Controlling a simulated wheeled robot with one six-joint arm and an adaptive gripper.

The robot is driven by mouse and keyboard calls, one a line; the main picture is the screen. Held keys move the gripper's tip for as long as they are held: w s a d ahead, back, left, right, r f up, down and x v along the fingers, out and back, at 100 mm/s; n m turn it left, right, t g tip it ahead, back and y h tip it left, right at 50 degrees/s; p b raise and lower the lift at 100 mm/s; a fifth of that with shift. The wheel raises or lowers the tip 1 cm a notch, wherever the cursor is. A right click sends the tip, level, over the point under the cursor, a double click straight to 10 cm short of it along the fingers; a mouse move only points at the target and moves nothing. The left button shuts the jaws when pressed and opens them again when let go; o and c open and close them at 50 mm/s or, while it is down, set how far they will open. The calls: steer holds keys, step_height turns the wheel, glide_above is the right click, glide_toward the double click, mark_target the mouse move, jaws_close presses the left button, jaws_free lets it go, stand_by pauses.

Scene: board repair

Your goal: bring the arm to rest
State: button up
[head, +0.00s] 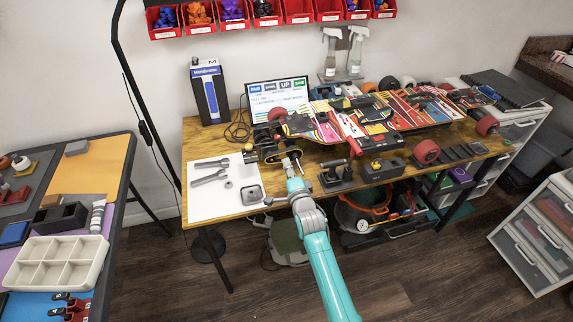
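My teal arm reaches up from the bottom of the head view to the near left part of the wooden workbench (330,178). My gripper (291,163) is at its far end, small and partly hidden by the wrist. It is over the bench, beside the dark end parts of the colourful skateboard (390,108). I cannot tell whether it touches them, or whether its fingers are open or shut. No held thing can be made out.
A white mat (208,203) with wrenches (209,177) lies left of my gripper. Dark fixtures (337,176) stand close on its right. A monitor (278,98) and red bins (298,12) are behind. A side table (118,165) is at left, drawers (540,235) at right. Floor shows between them.

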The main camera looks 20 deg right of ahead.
steer(key=shift+s, duration=0.85)
